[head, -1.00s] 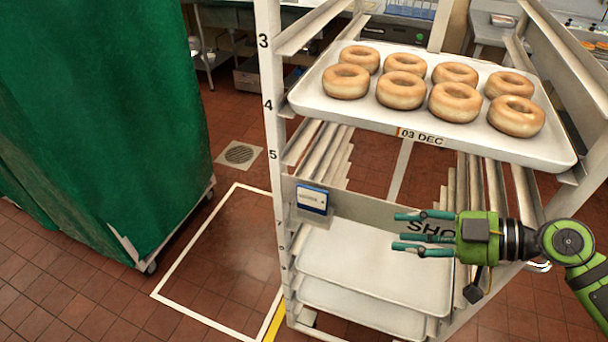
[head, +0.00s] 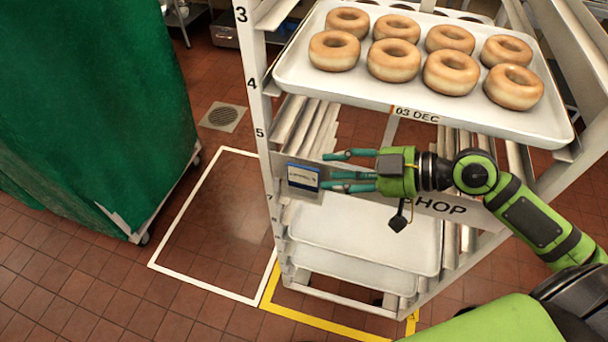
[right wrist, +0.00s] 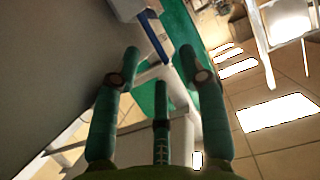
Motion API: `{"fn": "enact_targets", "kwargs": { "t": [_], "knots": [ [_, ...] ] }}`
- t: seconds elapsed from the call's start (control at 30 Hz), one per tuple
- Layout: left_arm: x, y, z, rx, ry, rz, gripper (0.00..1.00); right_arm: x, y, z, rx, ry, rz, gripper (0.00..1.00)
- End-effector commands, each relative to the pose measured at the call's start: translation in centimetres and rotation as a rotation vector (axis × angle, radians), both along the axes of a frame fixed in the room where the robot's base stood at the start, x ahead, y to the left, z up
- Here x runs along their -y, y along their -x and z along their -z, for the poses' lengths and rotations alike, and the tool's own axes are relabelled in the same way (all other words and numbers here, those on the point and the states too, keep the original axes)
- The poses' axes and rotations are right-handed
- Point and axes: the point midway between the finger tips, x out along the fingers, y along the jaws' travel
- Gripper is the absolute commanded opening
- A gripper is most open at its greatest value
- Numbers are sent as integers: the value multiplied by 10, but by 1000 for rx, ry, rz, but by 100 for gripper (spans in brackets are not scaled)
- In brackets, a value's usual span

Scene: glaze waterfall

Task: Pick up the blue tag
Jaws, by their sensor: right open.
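The blue tag (head: 303,178), a small card with a white and blue face, is on the left end of the grey SHOP bar across the rack's front. My right gripper (head: 326,170) is open and empty, just right of the tag, with its teal fingers pointing left toward it. A small gap seems to remain between the fingertips and the tag. In the right wrist view, the tag's blue edge (right wrist: 154,38) shows beyond the spread fingers (right wrist: 160,62). My left gripper is not in view.
The white rack (head: 262,110) holds a tray (head: 385,96) of several donuts above the gripper and empty trays (head: 365,235) below. A green covered cart (head: 95,110) stands left. White-outlined floor (head: 215,235) between them is clear.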

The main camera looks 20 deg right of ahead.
Motion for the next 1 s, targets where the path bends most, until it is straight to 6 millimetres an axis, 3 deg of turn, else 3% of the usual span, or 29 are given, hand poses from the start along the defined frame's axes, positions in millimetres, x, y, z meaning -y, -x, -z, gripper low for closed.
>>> {"fn": "enact_targets", "kwargs": {
  "t": [0.13, 0.4, 0.6, 0.9, 1.0],
  "knots": [
    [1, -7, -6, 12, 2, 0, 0, -7, -6, -1, 1, -2, 3, 42],
    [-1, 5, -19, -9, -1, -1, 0, -28, -20, -5, 3, -4, 1, 42],
    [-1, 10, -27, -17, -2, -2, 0, -47, -33, 8, 1, -3, 4, 42],
    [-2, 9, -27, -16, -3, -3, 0, -50, -34, 12, 0, 1, 2, 42],
    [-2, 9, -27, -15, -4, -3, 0, -50, -34, 12, 0, 1, 2, 1]
  ]
}}
